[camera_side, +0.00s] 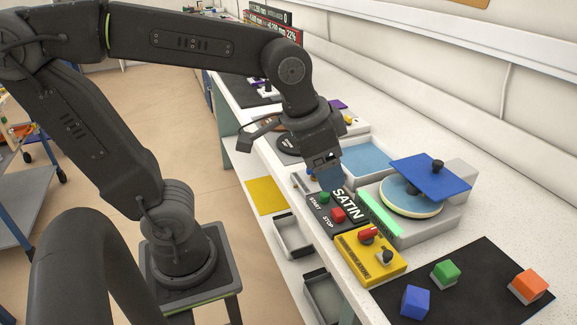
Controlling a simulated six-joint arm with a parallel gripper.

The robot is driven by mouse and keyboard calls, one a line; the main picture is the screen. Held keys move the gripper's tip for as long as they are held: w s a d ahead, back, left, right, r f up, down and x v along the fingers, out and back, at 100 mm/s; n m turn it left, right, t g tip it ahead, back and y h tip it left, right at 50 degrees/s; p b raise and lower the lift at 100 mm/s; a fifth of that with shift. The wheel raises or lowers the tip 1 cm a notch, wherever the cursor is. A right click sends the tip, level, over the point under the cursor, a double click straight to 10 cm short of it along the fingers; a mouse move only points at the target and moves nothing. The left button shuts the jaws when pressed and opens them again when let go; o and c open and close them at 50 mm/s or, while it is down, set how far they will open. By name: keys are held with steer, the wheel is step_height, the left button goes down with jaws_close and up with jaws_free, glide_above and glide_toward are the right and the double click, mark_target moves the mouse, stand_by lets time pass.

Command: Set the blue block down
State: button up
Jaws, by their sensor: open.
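The blue block (415,302) sits on the black mat (478,284) at the lower right, near the mat's front edge. Nothing is touching it from above. My gripper (326,164) is open, up and to the left of the block, well apart from it. It points down over the area behind the SATIN sign (346,205). Its fingertips are small and hard to make out, and I see no block between them.
A green block (445,272) and an orange block (530,285) share the mat. A yellow box with a red lever (366,258), a START/STOP panel (323,211) and a round-topped device with a blue plate (430,175) stand between gripper and mat. Bare mat lies between the blocks.

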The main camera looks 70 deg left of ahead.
steer(key=s+a+f+n+t, duration=0.1)
steer(key=s+a+n, duration=0.1)
steer(key=s, duration=0.3)
steer(key=shift+a+f+y, duration=0.3)
steer(key=shift+a+f, duration=0.05)
steer(key=shift+a, duration=0.35)
steer(key=shift+w, duration=0.1)
steer(key=shift+c, duration=0.4)
stand_by(0.4)
